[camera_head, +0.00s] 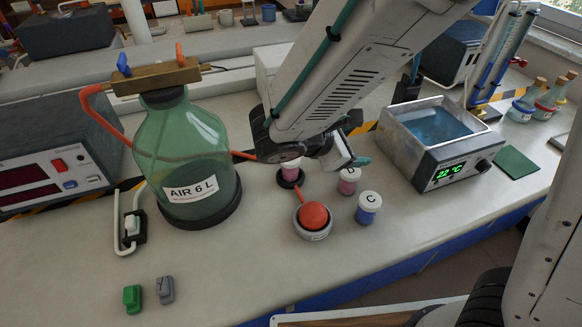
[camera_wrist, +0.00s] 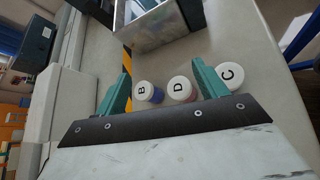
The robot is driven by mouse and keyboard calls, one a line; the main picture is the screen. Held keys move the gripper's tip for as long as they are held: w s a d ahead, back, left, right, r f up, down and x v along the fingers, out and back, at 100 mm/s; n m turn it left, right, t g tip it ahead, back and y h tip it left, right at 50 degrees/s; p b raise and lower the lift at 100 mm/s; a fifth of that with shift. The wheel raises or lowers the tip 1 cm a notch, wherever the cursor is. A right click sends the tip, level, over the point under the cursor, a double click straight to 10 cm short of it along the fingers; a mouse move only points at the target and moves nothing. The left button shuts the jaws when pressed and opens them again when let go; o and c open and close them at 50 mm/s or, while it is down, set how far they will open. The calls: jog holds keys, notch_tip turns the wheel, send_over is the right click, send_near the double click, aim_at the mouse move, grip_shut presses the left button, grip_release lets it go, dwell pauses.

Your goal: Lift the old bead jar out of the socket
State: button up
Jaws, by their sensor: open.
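In the head view a pink bead jar (camera_head: 291,171) stands in a dark round socket (camera_head: 290,180), its top partly hidden by my arm. A second pink jar (camera_head: 348,182) and a blue jar (camera_head: 367,208) stand on the bench to its right. In the wrist view, white lids B (camera_wrist: 143,89), D (camera_wrist: 179,87) and C (camera_wrist: 230,76) form a row. B and D appear between the teal fingers; C appears beyond the right finger, which partly covers it. My gripper (camera_wrist: 162,72) is open and empty. In the head view it is above the jars, mostly hidden by my wrist.
A red domed button (camera_head: 314,216) stands in front of the socket. A large green AIR 6 L bottle (camera_head: 185,150) stands left. A water bath (camera_head: 435,140) reading 22 °C stands right, with a flat green pad (camera_head: 516,163) beside it. The front bench is mostly clear.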

aim_at(286, 167)
jog(key=a+f+n+t+y, duration=0.1)
jog(key=a+f+n+t, duration=0.1)
jog(key=a, duration=0.3)
jog(key=w+a+f+n+t+y, duration=0.1)
jog(key=a+f+n+t, duration=0.1)
jog(key=a+f+n, duration=0.2)
jog(key=a+f+n+t+y, duration=0.1)
jog(key=a+f+n+t, duration=0.1)
jog(key=a+f+n, duration=0.1)
jog(key=shift+w+a+f+n, duration=0.1)
jog(key=shift+w+a+n, duration=0.15)
jog(key=shift+a, duration=0.4)
jog(key=shift+w+a+n, duration=0.1)
jog(key=shift+a+n, duration=0.25)
jog(key=shift+a, duration=0.3)
jog(key=shift+w+a+f, duration=0.1)
jog(key=shift+a+f, duration=0.15)
jog(key=shift+a, duration=0.05)
jog(key=x, duration=0.7)
jog(key=shift+w+a+f, duration=0.2)
jog(key=shift+w+f, duration=0.05)
jog(key=shift+f, duration=0.25)
jog(key=c, duration=1.1)
